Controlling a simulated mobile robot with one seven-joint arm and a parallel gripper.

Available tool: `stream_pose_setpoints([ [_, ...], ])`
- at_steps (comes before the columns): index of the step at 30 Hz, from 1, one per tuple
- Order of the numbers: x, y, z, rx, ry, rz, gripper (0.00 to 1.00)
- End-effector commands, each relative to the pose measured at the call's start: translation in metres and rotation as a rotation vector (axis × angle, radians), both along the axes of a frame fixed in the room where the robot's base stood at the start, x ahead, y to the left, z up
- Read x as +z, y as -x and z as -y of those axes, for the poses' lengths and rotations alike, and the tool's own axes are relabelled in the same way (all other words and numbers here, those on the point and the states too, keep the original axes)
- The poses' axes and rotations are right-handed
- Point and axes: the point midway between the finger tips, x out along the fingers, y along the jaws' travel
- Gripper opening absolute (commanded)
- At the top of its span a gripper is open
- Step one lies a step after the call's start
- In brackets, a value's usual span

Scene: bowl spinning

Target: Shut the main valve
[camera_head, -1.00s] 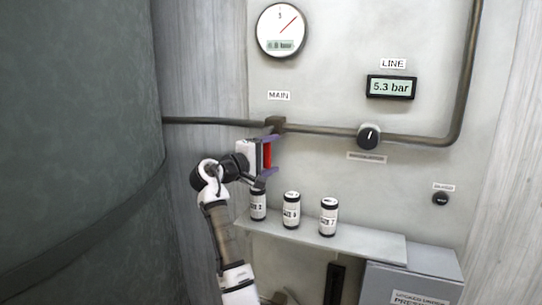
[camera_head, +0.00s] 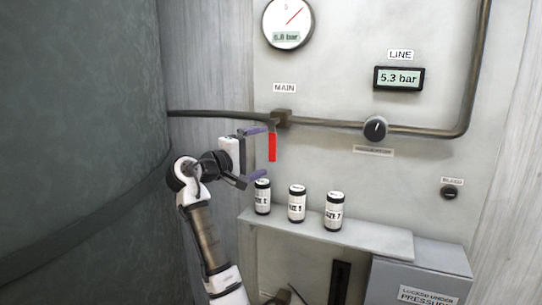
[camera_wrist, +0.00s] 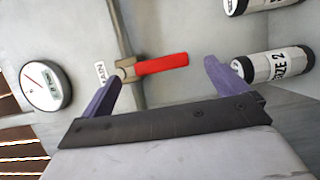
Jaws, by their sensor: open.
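The main valve (camera_head: 282,118) is a brown block on the pipe under the MAIN label (camera_head: 284,88). Its red handle (camera_head: 272,147) hangs straight down, across the line of the pipe. My gripper (camera_head: 265,153) is open and empty, just left of the handle, its purple fingers one above and one below. In the wrist view the red handle (camera_wrist: 162,64) lies beyond the open fingers, lined up with the gap between them. I cannot tell whether a finger touches it.
Several labelled canisters, such as this one (camera_head: 297,203), stand on a shelf (camera_head: 330,238) below the valve. A black knob (camera_head: 375,129) sits on the pipe to the right. The LINE display (camera_head: 399,78) reads 5.3 bar. A dark tank (camera_head: 80,150) fills the left.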

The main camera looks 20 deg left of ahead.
Motion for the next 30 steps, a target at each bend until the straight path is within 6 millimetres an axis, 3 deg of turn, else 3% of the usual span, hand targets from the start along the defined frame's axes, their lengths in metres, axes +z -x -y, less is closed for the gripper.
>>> stream_pose_setpoints([
  [3,-0.002,0.022,-0.010,0.002,-0.003,0.001,0.98],
  [10,0.000,0.046,-0.021,0.000,-0.003,0.001,0.98],
  [30,0.001,0.049,-0.022,0.000,-0.001,0.000,0.98],
])
